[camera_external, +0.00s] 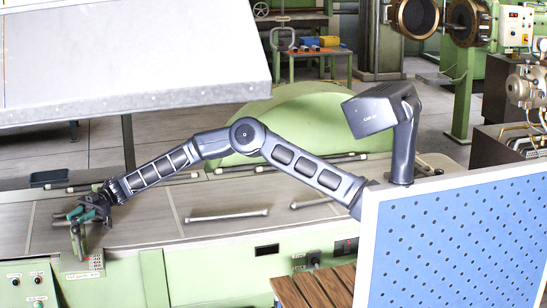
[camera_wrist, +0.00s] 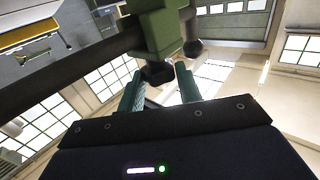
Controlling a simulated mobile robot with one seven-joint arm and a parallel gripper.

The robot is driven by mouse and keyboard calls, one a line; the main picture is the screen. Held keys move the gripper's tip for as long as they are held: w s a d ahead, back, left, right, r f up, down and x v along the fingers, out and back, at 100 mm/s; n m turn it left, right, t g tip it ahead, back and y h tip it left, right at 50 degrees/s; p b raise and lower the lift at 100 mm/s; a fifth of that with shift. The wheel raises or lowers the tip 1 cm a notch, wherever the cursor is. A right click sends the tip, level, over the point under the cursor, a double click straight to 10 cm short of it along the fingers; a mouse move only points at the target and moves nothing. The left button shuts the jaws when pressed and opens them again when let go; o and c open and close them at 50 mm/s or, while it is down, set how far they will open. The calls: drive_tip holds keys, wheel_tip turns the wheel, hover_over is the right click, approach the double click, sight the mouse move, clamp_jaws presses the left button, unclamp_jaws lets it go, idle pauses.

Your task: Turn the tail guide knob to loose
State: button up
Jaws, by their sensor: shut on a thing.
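My gripper (camera_external: 80,214) is at the far left of the machine bed in the external view, at the top of a small green post (camera_external: 78,243). In the wrist view its two teal fingers (camera_wrist: 160,88) stand on either side of a dark knob (camera_wrist: 158,73), and the gripper is shut on it. This knob, which I take as the tail guide knob, sits under a green block (camera_wrist: 160,32). Its turn position cannot be read. In the external view the knob is too small and covered to make out.
Loose rods (camera_external: 228,215) lie on the bed (camera_external: 150,222). A pale sloping hood (camera_external: 130,55) hangs above. A blue perforated panel (camera_external: 455,245) stands at the right.

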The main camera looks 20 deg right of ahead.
drive_tip(key=shift+r, duration=0.15)
drive_tip(key=o, duration=0.7)
drive_tip(key=v, duration=1)
drive_tip(key=shift+w+d, duration=0.25)
drive_tip(key=shift+w, duration=0.05)
